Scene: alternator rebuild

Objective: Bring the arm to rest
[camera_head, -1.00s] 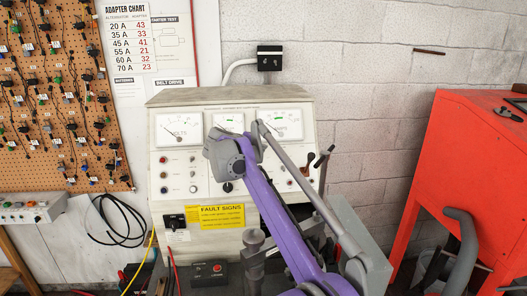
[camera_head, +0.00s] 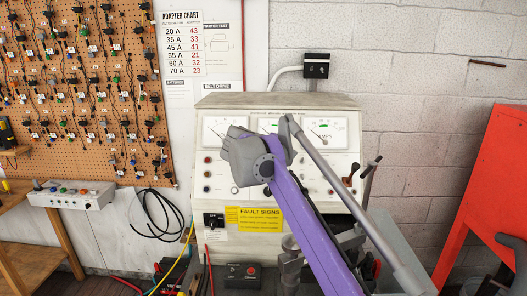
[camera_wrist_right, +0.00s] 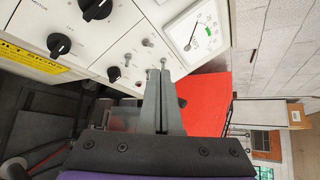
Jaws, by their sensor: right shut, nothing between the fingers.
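My right arm (camera_head: 315,225), purple and grey, rises from the bottom right of the head view, in front of the test bench (camera_head: 325,108). Its grey joint (camera_head: 250,160) covers part of the bench's dials. I cannot make out the fingers in the head view. In the right wrist view, my right gripper (camera_wrist_right: 163,78) is shut with nothing between its fingers. Its fingertips point toward the bench's panel of knobs and a gauge (camera_wrist_right: 193,32); I cannot tell the exact gap. My left gripper is not in view.
A red cabinet (camera_head: 490,190) stands at the right, and it also shows in the right wrist view (camera_wrist_right: 205,100). A pegboard (camera_head: 85,90) with hanging leads is at the left, above a grey switch box (camera_head: 70,194). Cables hang beside the bench.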

